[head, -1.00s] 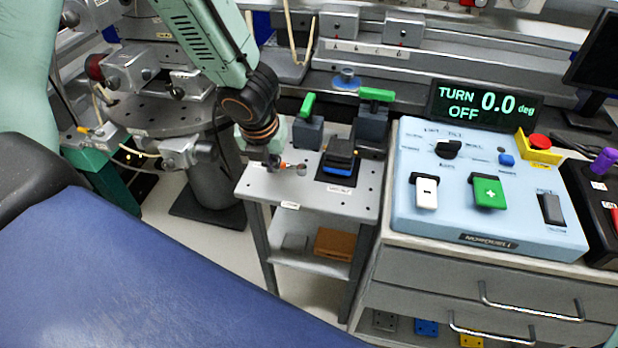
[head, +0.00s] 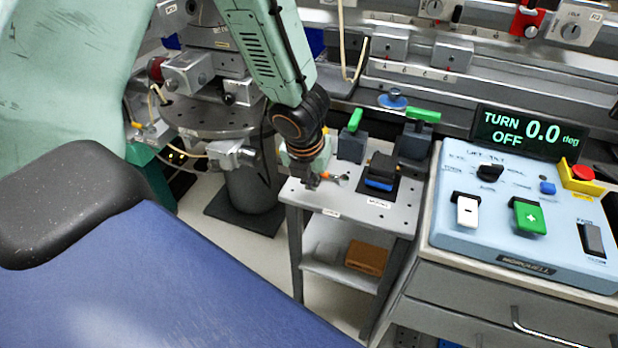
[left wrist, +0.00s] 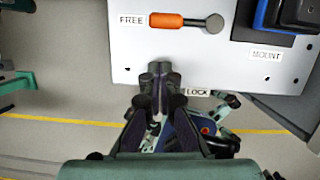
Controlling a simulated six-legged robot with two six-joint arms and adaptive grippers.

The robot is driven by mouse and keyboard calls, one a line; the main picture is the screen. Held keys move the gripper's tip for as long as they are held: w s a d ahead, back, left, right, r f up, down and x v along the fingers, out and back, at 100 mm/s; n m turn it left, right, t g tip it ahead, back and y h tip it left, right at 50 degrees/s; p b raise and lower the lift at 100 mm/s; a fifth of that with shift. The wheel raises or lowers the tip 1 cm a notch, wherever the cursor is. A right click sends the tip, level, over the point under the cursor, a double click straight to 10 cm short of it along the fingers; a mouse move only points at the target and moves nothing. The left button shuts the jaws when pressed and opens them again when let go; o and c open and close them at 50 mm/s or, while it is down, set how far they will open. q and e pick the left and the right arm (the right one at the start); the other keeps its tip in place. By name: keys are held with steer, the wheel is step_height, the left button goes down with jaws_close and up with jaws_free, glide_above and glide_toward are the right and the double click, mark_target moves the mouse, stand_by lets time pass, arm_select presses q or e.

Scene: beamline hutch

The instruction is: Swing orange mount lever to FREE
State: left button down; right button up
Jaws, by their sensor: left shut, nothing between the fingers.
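The orange mount lever (left wrist: 166,20) lies over a light grey plate, its grey round pivot (left wrist: 214,24) at its right end. The orange end points at the FREE label (left wrist: 131,20). The LOCK label (left wrist: 196,92) is nearer the plate's edge, below the pivot. My left gripper (left wrist: 160,74) is shut and empty over the plate's edge, apart from the lever and left of LOCK. In the head view the lever (head: 330,177) shows small on the stand, just right of my left gripper (head: 312,182). My right gripper is out of view.
A black and blue block (head: 380,173) sits by the MOUNT label (left wrist: 266,54). Green-handled clamps (head: 353,138) stand behind it. A pale blue control panel (head: 470,240) is on the right. A blue padded surface (head: 150,290) fills the lower left.

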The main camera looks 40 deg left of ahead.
arm_select(q)
steer(key=shift+s+r, duration=0.1)
steer(key=shift+s, duration=0.1)
steer(key=a+p+v, duration=0.1)
steer(key=p+v, duration=0.4)
steer(key=v, duration=0.4)
steer(key=shift+d+r+p, duration=0.3)
steer(key=shift+d+r, duration=0.1)
steer(key=shift+r, duration=0.05)
steer(key=shift+s, duration=0.15)
